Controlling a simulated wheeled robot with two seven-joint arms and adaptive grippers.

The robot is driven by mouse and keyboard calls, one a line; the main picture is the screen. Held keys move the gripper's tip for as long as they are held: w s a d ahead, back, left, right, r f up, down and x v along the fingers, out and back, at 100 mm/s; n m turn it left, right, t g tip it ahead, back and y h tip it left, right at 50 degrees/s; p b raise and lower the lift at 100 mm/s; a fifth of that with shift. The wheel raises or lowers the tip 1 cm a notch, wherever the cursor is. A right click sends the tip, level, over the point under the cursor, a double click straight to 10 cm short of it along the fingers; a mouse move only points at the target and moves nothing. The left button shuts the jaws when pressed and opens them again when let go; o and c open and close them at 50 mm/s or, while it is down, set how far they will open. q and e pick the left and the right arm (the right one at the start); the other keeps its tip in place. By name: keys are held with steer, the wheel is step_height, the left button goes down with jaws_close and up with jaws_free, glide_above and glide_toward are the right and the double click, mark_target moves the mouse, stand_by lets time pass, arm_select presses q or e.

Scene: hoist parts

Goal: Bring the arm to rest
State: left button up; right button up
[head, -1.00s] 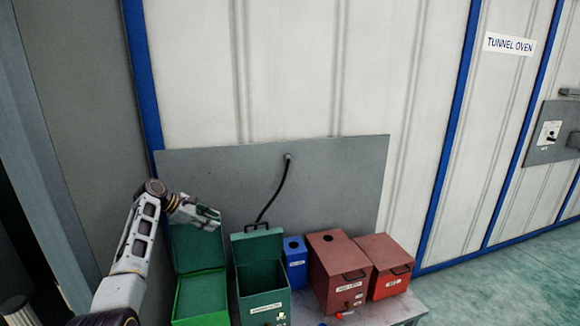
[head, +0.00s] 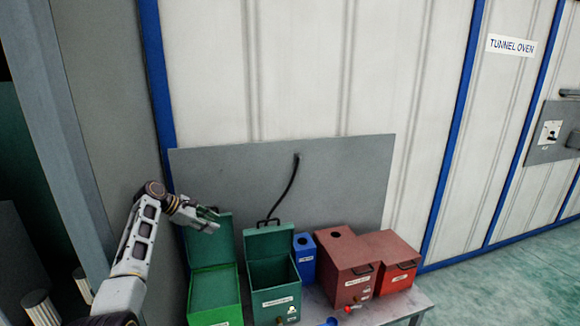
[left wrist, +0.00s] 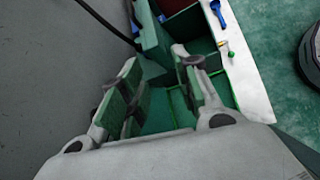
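My left gripper (head: 207,218) is at the left of the head view, raised in front of the open lid of the left green box (head: 214,283). In the left wrist view my left gripper (left wrist: 158,95) has its two fingers apart with nothing between them, above the green boxes. My left arm reaches up from the lower left of the head view. My right gripper is not in view.
A second open green box (head: 272,272), a blue box (head: 304,258), a brown-red box (head: 343,270) and a red box (head: 397,282) stand on a grey table (head: 410,300). A grey panel (head: 340,180) rises behind. A blue scoop-like item (left wrist: 217,12) lies near the table edge.

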arm_select(q)
steer(key=s+d+f+m+g+y, duration=0.2)
steer(key=s+f+m+y, duration=0.3)
steer(key=s+f+m, duration=1.15)
steer(key=s+d+f+m+y, duration=0.1)
steer(key=s+d+f+m, duration=0.15)
steer(key=s, duration=1.35)
steer(key=s+d+f+m+y, duration=0.1)
steer(key=s+d+m+y, duration=0.15)
steer(key=s, duration=1.25)
steer(key=s+f+g, duration=0.1)
steer(key=s+f, duration=0.2)
steer(key=f, duration=3.1)
steer(key=s+a+f, duration=0.2)
steer(key=s+f, duration=0.7)
steer(key=s, duration=0.2)
steer(key=s+a+f+g, duration=0.1)
steer(key=s+a+f, duration=0.1)
steer(key=s+f, duration=0.8)
steer(key=shift+s+h, duration=0.35)
steer(key=shift+s, duration=0.3)
